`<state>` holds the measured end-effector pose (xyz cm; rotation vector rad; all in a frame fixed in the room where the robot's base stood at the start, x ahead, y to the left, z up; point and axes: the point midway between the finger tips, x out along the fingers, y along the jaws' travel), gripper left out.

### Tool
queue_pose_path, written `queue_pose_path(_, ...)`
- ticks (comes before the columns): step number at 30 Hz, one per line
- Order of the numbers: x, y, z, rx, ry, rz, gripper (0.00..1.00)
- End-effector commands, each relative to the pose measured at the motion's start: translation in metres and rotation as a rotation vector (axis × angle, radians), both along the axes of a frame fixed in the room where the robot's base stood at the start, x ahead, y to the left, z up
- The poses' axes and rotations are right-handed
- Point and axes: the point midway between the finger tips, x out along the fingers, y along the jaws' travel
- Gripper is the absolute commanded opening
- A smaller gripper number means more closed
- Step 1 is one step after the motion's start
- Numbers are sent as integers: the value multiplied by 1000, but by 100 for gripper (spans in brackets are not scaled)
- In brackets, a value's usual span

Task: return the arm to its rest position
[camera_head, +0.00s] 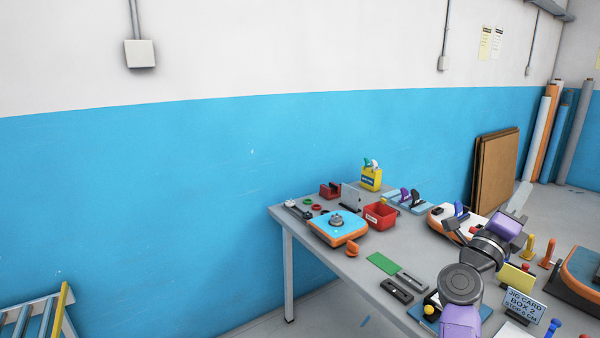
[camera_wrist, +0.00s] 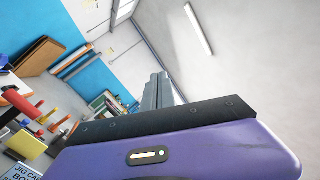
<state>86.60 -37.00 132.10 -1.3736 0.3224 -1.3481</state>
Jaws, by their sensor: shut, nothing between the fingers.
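My gripper (camera_head: 522,194) is raised over the right part of the grey workbench (camera_head: 347,268), its grey fingers pointing up and away. In the wrist view my gripper (camera_wrist: 158,85) shows its fingers together with nothing between them. The purple wrist housing fills the lower part of that view. My arm is bent above the bench's right side and hides some of what lies behind it.
On the bench are a blue-and-orange board piece (camera_head: 337,228), a red bin (camera_head: 380,216), a yellow container (camera_head: 371,178), a green pad (camera_head: 382,263) and a jig card sign (camera_head: 524,305). Brown panels (camera_head: 496,168) lean on the wall. Floor left of the bench is mostly clear.

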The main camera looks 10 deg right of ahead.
Motion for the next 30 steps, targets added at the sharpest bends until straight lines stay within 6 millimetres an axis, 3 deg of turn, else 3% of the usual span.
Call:
queue_pose_path(8, -34, 82, -45, -392, 384, -25, 0)
queue_pose_path(17, -82, 172, -114, -748, 730, -8, 0)
queue_pose_path(23, -126, 226, -163, -948, 925, 32, 0)
queue_pose_path(30, -191, 283, -214, -1146, 1124, 108, 0)
